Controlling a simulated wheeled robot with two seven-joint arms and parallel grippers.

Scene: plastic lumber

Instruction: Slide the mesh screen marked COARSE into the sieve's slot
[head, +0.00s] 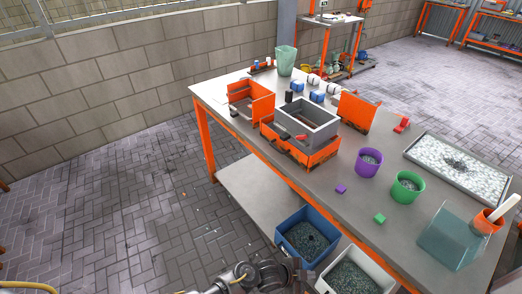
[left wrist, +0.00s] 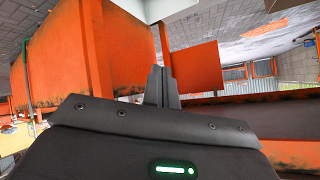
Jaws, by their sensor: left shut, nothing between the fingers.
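A grey open box frame in an orange base, which looks like the sieve (head: 322,155), stands on the table in the head view. An orange panel (head: 357,112) stands upright behind it to the right, and an orange open holder (head: 262,103) stands to its left. I cannot read COARSE anywhere or tell which part is the mesh screen. My left gripper (head: 298,274) is low at the bottom of the head view, beside the bins and away from the sieve. In the left wrist view its fingers (left wrist: 162,82) are together and empty, with orange surfaces beyond. My right gripper is not in view.
A blue bin (head: 284,238) and a white bin (head: 322,282) of dark granules stand by the table's front. Purple (head: 369,163) and green (head: 407,188) pots, a clear box (head: 452,240) and a pale tray (head: 411,150) occupy the table's right (head: 345,205).

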